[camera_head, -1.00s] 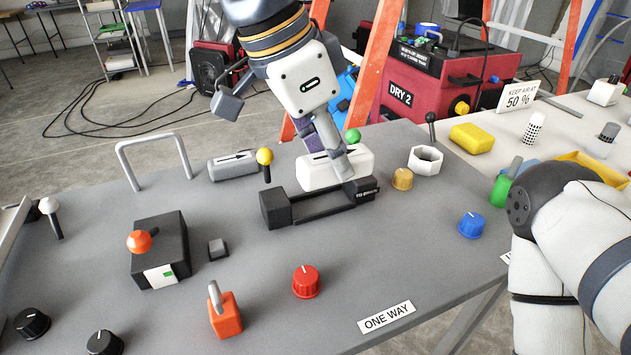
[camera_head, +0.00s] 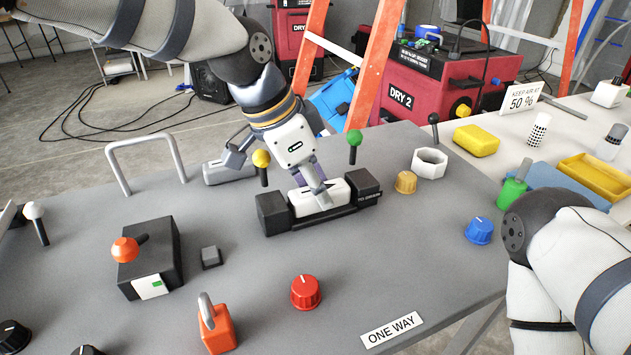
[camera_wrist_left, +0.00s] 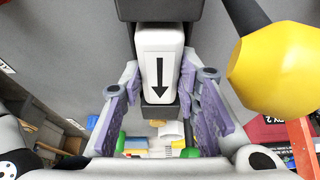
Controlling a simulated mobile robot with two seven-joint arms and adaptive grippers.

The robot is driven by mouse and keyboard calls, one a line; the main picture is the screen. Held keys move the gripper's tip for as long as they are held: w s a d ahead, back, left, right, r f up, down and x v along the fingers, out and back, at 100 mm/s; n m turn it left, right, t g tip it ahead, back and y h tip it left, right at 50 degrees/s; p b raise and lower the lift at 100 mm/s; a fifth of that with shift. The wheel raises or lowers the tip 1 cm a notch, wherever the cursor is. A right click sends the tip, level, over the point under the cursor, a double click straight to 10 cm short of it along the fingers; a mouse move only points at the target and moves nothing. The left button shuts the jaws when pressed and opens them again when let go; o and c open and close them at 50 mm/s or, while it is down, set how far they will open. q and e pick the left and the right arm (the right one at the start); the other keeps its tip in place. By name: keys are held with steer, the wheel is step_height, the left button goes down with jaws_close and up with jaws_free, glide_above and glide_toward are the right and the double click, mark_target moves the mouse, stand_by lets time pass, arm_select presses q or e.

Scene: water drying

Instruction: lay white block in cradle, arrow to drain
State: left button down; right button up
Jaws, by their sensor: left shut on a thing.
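The white block (camera_head: 303,203) lies in the black cradle (camera_head: 273,214), between its two raised end blocks. It looks level and seated, though its underside is hidden. My left gripper (camera_head: 322,196) is shut on the block from above, one finger hiding part of it. In the left wrist view the fingers (camera_wrist_left: 160,98) flank the block (camera_wrist_left: 158,42), and its black arrow points down the picture, toward the lower end block (camera_wrist_left: 158,112). In the head view that is the right end, with the "TO DRAIN" label (camera_head: 368,196). My right gripper is out of view.
Posts with a yellow ball (camera_head: 261,158) and a green ball (camera_head: 355,137) stand close behind the cradle.

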arm_select(q)
steer(key=shift+f, duration=0.35)
steer(key=c, duration=1.2)
jaws_free()
steer(key=shift+r, duration=0.25)
steer(key=p+v, duration=0.1)
steer(key=v, duration=1.1)
steer(key=shift+r, duration=0.35)
